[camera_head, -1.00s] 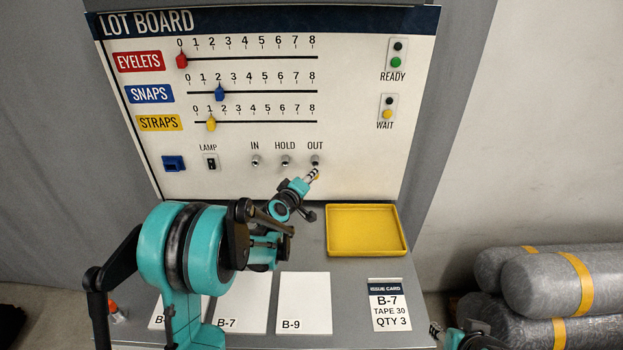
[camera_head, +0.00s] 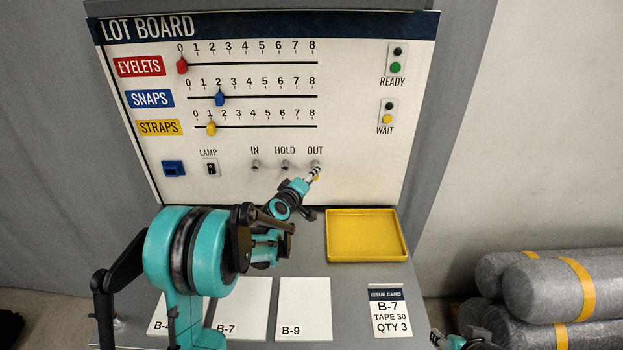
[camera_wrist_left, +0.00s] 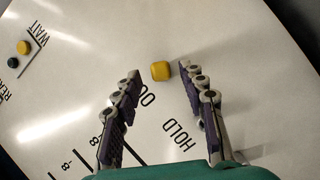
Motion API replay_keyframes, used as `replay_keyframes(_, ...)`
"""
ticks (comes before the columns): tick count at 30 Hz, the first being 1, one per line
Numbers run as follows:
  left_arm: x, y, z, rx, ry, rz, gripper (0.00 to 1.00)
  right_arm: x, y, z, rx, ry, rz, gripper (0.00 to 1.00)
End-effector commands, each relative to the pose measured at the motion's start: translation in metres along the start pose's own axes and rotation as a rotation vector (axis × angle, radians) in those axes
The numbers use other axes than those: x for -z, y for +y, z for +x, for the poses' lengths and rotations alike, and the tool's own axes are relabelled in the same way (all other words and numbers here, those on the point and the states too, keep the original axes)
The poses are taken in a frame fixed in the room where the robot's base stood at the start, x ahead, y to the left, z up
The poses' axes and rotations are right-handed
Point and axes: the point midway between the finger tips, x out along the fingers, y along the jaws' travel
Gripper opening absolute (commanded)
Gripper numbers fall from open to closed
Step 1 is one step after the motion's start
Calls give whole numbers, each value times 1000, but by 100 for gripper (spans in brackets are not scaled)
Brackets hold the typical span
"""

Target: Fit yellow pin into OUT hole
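The yellow pin (camera_wrist_left: 160,71) shows in the left wrist view as a short yellow head against the white board, by the OUT lettering. In the head view only a bit of yellow (camera_head: 316,178) shows, just below the OUT hole (camera_head: 315,163). The pin appears to be at that hole; how deep it sits cannot be told. My left gripper (camera_wrist_left: 158,72) is open, its fingers spread to either side of the pin. The right-hand finger in that view is very near the pin; contact cannot be told. My right gripper (camera_head: 437,337) is partly in view at the bottom right.
The IN hole (camera_head: 255,164) and HOLD hole (camera_head: 285,164) are left of OUT. A yellow tray (camera_head: 367,257) lies empty on the desk to the right. White cards (camera_head: 303,300) and an issue card (camera_head: 391,325) lie in front.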

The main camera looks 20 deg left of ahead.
Motion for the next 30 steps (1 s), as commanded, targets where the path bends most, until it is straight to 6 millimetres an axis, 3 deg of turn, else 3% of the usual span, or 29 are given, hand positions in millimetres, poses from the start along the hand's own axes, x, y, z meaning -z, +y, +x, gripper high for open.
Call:
replay_keyframes(11, 0, 0, -10, 0, 1, 0, 42, 0, 0, 0, 0, 0, 0, 40)
replay_keyframes(24, 0, 0, -99, 1, 2, -1, 42, 0, 0, 0, 0, 0, 0, 40)
replay_keyframes(30, 0, 0, -118, 0, 0, 0, 42, 0, 0, 0, 0, 0, 0, 40)
